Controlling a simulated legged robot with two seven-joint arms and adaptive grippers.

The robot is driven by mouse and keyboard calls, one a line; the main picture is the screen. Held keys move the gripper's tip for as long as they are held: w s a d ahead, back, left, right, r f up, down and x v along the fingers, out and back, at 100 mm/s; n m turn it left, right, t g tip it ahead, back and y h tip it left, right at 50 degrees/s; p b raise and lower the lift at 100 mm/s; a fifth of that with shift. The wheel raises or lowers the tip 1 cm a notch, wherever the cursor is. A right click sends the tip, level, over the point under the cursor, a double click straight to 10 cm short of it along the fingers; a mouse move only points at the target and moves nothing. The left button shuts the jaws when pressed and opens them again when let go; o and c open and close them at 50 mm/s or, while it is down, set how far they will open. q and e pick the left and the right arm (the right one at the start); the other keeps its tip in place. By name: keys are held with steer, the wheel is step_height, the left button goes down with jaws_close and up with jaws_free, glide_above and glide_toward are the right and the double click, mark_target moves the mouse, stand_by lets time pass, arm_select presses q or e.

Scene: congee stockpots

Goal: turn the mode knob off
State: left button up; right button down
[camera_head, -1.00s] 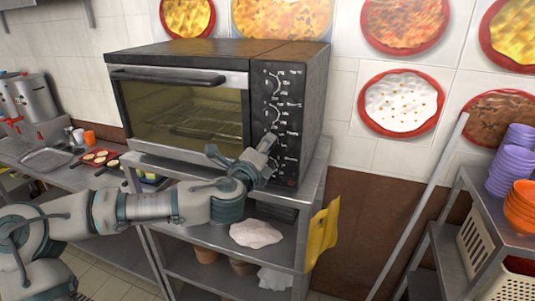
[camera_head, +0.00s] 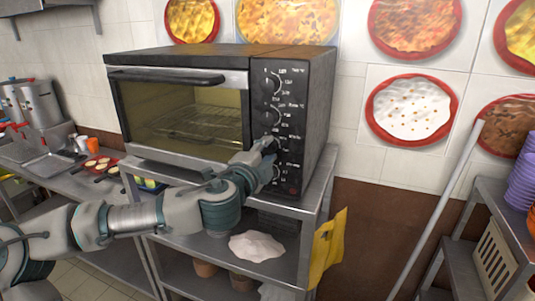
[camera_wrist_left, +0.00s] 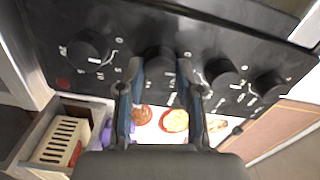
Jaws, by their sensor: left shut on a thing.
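The black toaster oven (camera_head: 180,110) stands on a metal shelf unit, with a column of knobs on its right-hand panel. My left gripper (camera_head: 268,147) is at the third knob from the top, which it mostly hides in the head view. In the left wrist view, the fingers of my left gripper (camera_wrist_left: 158,82) are shut on that knob, the mode knob (camera_wrist_left: 160,58), one on each side. The bottom knob (camera_wrist_left: 88,48) is to its left there, and two other knobs (camera_wrist_left: 221,72) are to its right. My right gripper is not in view.
The metal shelf (camera_head: 200,244) below the oven holds a pale cloth-like item (camera_head: 256,246). A yellow cloth (camera_head: 327,247) hangs at its right side. A counter with trays is at the left, and a rack with purple bowls (camera_head: 522,180) is at the right.

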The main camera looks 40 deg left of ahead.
arm_select(q)
steer(key=shift+a+f, duration=0.1)
steer(key=shift+f, duration=0.15)
steer(key=o, duration=1.1)
steer(key=shift+w, duration=0.15)
steer(key=shift+o, duration=0.3)
steer(key=shift+w+a, duration=0.15)
steer(key=shift+s+r, duration=0.1)
steer(key=shift+s, duration=0.45)
steer(key=v, duration=1.1)
